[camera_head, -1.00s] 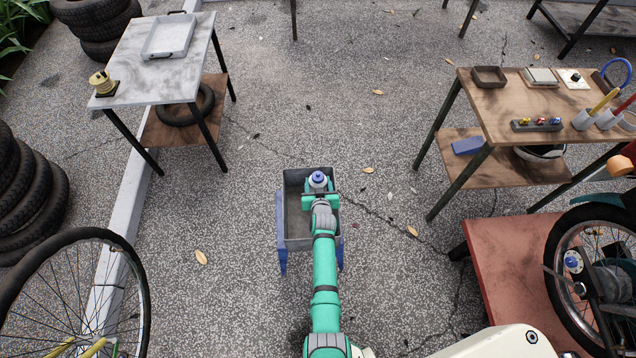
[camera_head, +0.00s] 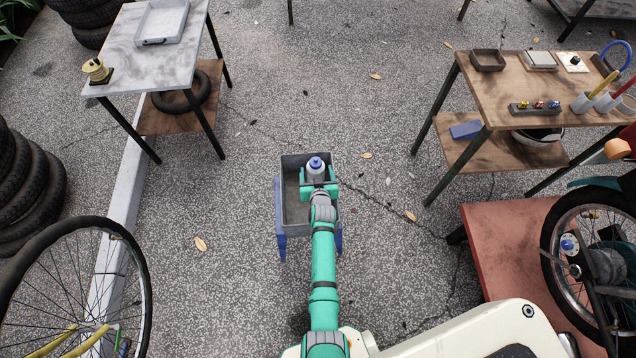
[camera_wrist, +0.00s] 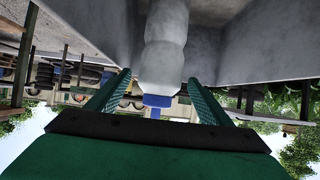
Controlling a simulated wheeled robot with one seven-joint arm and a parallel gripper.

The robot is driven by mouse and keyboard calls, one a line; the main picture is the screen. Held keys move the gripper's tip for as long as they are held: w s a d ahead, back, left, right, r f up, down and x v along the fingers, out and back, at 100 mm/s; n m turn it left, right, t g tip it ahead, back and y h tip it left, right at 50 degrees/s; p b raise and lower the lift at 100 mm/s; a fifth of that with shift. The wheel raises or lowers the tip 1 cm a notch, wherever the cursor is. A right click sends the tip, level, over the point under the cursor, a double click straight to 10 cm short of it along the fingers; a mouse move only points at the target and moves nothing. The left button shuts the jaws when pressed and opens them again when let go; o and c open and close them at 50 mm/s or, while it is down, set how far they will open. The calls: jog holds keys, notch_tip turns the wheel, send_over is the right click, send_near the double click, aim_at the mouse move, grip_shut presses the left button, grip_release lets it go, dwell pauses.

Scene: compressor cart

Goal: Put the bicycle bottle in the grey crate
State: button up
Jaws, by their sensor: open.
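The bicycle bottle (camera_head: 316,168) is pale grey-white with a blue cap. In the head view it is inside the far right part of the grey crate (camera_head: 294,210). My gripper (camera_head: 318,178) reaches into the crate with its green fingers on either side of the bottle. In the wrist view, the bottle (camera_wrist: 164,55) is between the open fingers of my gripper (camera_wrist: 157,82), with gaps visible beside its neck and cap. The crate walls (camera_wrist: 245,50) surround it. The bottle's base is out of clear view, so I cannot tell whether it touches the crate floor.
The crate rests on a blue stand (camera_head: 281,243). A grey-topped table (camera_head: 130,65) stands at the left and a wooden workbench (camera_head: 500,90) at the right. A red platform (camera_head: 500,235) and a bicycle wheel (camera_head: 75,280) flank the front. The ground around the crate is mostly clear.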

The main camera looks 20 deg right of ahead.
jog(key=s+a+r+t, duration=0.1)
jog(key=s+a+r, duration=0.3)
jog(key=s, duration=0.5)
jog(key=s+a+r, duration=0.3)
jog(key=s+a, duration=0.3)
jog(key=s, duration=0.3)
jog(key=s+a+r+t, duration=0.1)
jog(key=s+a+r, duration=0.3)
jog(key=s, duration=0.5)
jog(key=s+a+r+n+y, duration=0.1)
jog(key=s+a+r, duration=0.2)
jog(key=s+r, duration=0.5)
jog(key=s+a+r+n+t+y, duration=0.1)
jog(key=s+a+r+n+y, duration=0.1)
jog(key=s+r, duration=0.6)
notch_tip(320, 180, up, 3)
jog(key=shift+a+f+t, duration=0.2)
jog(key=shift+a+t, duration=0.1)
jog(key=shift+a, duration=0.15)
